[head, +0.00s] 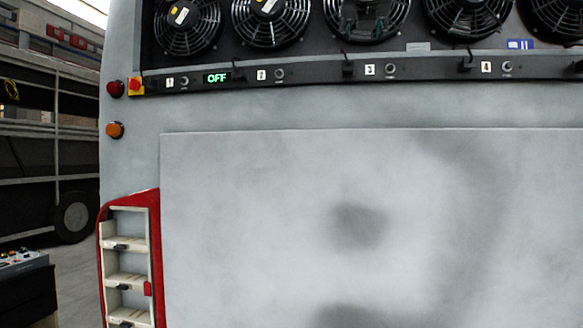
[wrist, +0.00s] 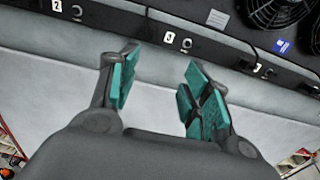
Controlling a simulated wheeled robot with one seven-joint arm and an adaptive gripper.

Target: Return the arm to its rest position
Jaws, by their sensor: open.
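My gripper (wrist: 160,92) shows in the wrist view with its two teal-padded fingers spread apart. It is open, and nothing is between the fingers. Beyond the fingertips is the dark control rail (wrist: 215,60) with numbered labels and knobs. The gap between the fingertips and the rail is hard to judge.
A large pale grey panel (head: 270,230) fills the middle of the head view. A red-edged rack (head: 128,262) stands at its lower left. A lit OFF display (head: 217,78) and a red-and-yellow switch (head: 136,86) sit on the rail. Open floor (head: 80,285) shows at left.

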